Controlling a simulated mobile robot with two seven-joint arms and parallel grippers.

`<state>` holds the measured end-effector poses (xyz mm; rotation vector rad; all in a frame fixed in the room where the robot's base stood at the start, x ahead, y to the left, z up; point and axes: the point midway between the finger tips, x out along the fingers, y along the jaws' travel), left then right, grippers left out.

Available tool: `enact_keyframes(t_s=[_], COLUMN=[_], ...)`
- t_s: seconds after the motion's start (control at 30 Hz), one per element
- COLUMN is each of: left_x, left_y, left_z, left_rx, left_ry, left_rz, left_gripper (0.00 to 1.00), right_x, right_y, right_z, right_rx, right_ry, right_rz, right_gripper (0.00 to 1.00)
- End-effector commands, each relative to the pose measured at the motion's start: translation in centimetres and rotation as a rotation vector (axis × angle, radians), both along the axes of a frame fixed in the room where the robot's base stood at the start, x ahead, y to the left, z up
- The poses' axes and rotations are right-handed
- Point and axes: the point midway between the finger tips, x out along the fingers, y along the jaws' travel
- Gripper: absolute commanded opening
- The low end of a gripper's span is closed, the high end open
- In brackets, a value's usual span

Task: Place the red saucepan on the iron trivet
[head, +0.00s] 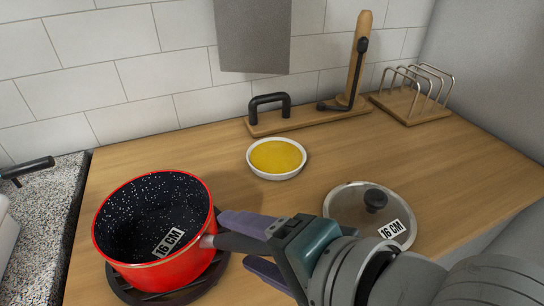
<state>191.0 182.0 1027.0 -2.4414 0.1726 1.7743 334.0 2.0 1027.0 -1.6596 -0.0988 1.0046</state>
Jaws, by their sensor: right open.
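The red saucepan (170,275) has a speckled black inside and a "16 CM" label. It sits upright on the dark round iron trivet (205,287), whose ribbed rim shows below and to the right of the pan. The pan's handle (238,243) points right, toward my right gripper (245,245). My right gripper is open, with one purple finger above the handle and one below it in the picture. I cannot tell whether the fingers touch the handle. My left gripper is not in view.
A glass lid (345,205) with a black knob lies right of my gripper. A white bowl of yellow contents (277,157) stands behind. A wooden board with a black handle (270,124) and a wire rack (415,103) stand along the back.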

Motion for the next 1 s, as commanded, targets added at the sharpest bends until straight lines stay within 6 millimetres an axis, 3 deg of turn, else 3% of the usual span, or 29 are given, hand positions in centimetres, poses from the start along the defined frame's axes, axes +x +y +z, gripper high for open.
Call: enact_keyframes(t_s=[0.4,0.73,0.87,1.0], left_x=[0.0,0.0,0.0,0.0], left_y=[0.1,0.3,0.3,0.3], left_z=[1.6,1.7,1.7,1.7], left_rx=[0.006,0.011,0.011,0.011], left_ry=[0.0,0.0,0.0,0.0], left_rz=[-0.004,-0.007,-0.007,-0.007], left_gripper=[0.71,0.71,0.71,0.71], right_x=[-5.5,-6.6,-6.8,-8.2], right_y=[-4.7,-5.8,-7.2,-11.0], right_z=[4.9,5.8,5.1,3.5], right_rx=[-0.002,-0.02,-0.203,-0.578], right_ry=[0.002,-0.005,-0.046,-0.071], right_rz=[0.001,0.007,0.08,0.27], right_gripper=[0.63,0.63,0.63,0.63])
